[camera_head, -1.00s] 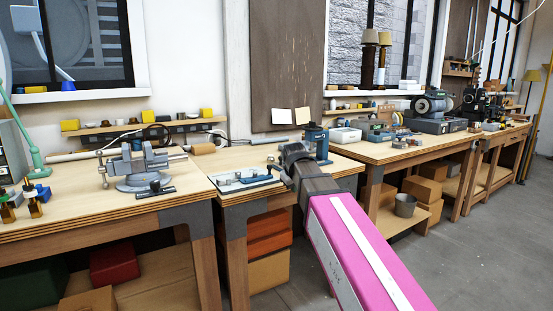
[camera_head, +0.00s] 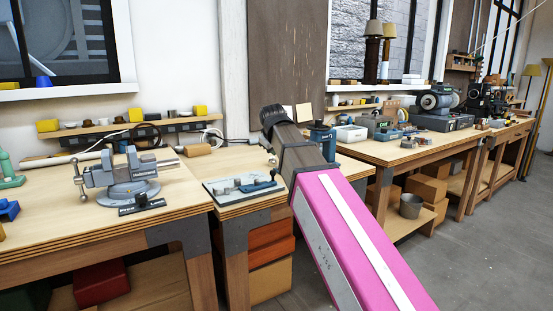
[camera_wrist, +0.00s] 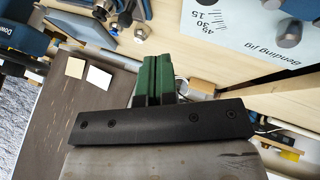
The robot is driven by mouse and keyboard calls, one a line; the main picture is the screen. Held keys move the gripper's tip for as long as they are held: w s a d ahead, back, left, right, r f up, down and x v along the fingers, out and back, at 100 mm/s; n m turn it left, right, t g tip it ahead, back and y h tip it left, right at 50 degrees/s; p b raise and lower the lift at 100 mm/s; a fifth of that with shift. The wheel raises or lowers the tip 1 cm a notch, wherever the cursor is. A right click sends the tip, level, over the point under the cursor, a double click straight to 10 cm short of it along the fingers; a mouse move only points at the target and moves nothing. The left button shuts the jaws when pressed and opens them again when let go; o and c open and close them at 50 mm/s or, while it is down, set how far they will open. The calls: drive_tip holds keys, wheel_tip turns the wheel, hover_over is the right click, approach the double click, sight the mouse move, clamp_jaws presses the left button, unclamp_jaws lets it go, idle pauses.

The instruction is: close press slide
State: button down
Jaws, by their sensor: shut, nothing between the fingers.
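A blue upright tool (camera_head: 321,142), possibly the press, stands at the right end of the middle bench, partly hidden behind my arm. In the wrist view a blue body (camera_wrist: 22,38) with partly readable lettering lies at the upper left; I cannot tell if it is the same tool. No slide can be clearly made out, nor its position. My gripper (camera_wrist: 155,60) shows green fingers closed together with nothing between them, apart from the things on the bench. In the head view its fingers are hidden behind my raised arm.
A bending jig plate (camera_head: 243,187) with blue parts lies on the middle bench, left of my arm; its angle marks show in the wrist view (camera_wrist: 222,22). A grey vise (camera_head: 130,180) stands on the left bench. A dark board (camera_head: 286,55) covers the wall behind.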

drive_tip(key=x, duration=1)
drive_tip(key=shift+w+a+r, duration=0.1)
drive_tip(key=shift+w+r, duration=0.05)
drive_tip(key=shift+r, duration=0.05)
drive_tip(key=shift+w+d+f, duration=0.15)
drive_tip(key=shift+w+d, duration=0.8)
drive_tip(key=shift+w, duration=0.3)
drive_tip(key=shift+w+d, duration=0.35)
drive_tip(key=shift+w+d, duration=0.3)
drive_tip(key=shift+d, duration=0.1)
drive_tip(key=w+d, duration=0.2)
drive_tip(key=d, duration=0.1)
drive_tip(key=w+d, duration=0.2)
drive_tip(key=d, duration=0.2)
drive_tip(key=w+d, duration=0.3)
drive_tip(key=shift+w+d, duration=0.1)
drive_tip(key=shift+d, duration=0.3)
